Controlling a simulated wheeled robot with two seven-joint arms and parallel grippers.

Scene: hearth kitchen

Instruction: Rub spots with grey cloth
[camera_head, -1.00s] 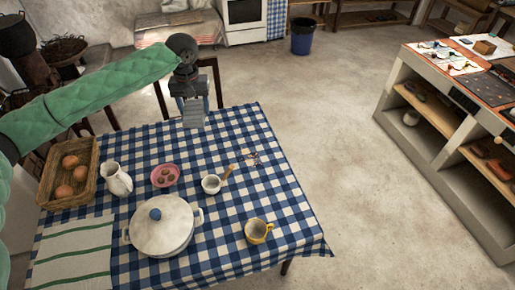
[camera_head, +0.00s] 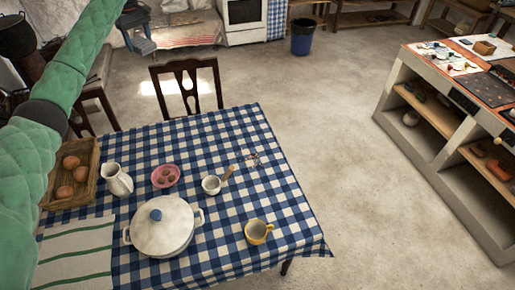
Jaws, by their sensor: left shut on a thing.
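My left gripper (camera_head: 138,30) is at the top left, beyond the far edge of the table, at the end of my raised green-sleeved arm. It is shut on a small grey thing that looks like the grey cloth; its outline is hard to separate from the grey gripper. Small brownish spots (camera_head: 252,159) show on the blue-and-white checked tablecloth (camera_head: 275,205), right of the small white cup. The gripper is well away from these spots. My right gripper is not in view.
On the table stand a lidded white pot (camera_head: 165,232), a yellow cup (camera_head: 257,232), a small white cup (camera_head: 211,185), a pink bowl (camera_head: 165,176), a white jug (camera_head: 117,180) and an egg basket (camera_head: 70,190). A chair (camera_head: 187,88) stands behind. The table's right side is mostly clear.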

